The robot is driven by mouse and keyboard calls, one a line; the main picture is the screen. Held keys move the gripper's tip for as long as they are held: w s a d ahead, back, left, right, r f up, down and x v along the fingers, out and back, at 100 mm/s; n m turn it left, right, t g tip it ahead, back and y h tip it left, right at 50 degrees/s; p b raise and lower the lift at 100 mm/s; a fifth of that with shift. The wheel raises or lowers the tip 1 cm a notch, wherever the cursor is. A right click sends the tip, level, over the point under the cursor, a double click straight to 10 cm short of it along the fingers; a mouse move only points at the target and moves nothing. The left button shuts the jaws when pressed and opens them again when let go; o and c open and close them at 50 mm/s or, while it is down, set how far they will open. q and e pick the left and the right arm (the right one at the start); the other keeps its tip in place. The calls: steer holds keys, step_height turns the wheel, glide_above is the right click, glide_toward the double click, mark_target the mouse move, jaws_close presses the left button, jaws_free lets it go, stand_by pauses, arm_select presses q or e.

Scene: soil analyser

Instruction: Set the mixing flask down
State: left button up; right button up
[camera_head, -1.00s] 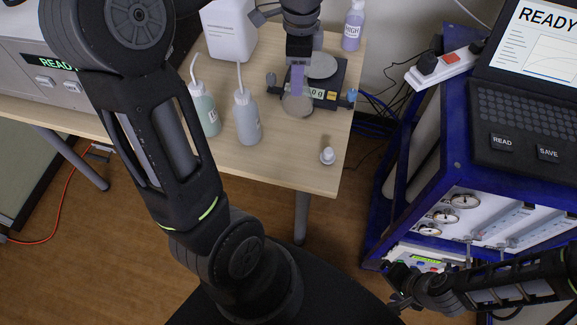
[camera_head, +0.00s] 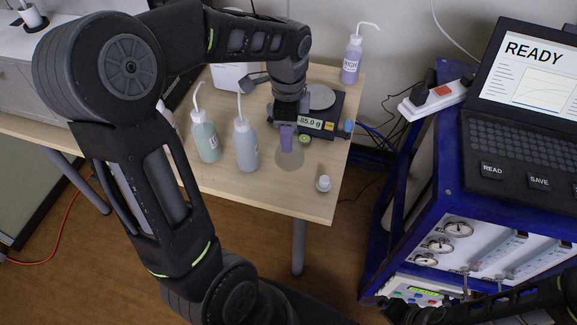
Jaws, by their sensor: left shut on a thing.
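The mixing flask (camera_head: 289,160) is clear, with a wide round base and a purple upper part. It is upright at the wooden table (camera_head: 270,196), just in front of the balance (camera_head: 319,124). I cannot tell whether its base touches the tabletop. My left gripper (camera_head: 288,124) is shut on the flask's upper part from above and hides its top. The balance display reads -85.0 g, and its round pan (camera_head: 319,97) looks empty. My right gripper (camera_head: 388,310) is low at the right, dark and partly hidden, and its fingers are unclear.
A bluish wash bottle (camera_head: 246,150) and a greenish one (camera_head: 206,139) stand left of the flask. A small white-capped item (camera_head: 323,184) stands near the table's right edge. A purple bottle labelled HIGH (camera_head: 351,62) is behind. The blue cart (camera_head: 440,165) carries a laptop.

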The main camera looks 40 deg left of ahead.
mark_target(288, 156)
arm_select(q)
steer(key=shift+f, duration=2.4)
steer(key=shift+f, duration=1.85)
steer(key=shift+f, duration=0.2)
steer(key=o, duration=1.3)
steer(key=shift+r, duration=0.15)
step_height(288, 156, up, 12)
steer(key=shift+r, duration=0.1)
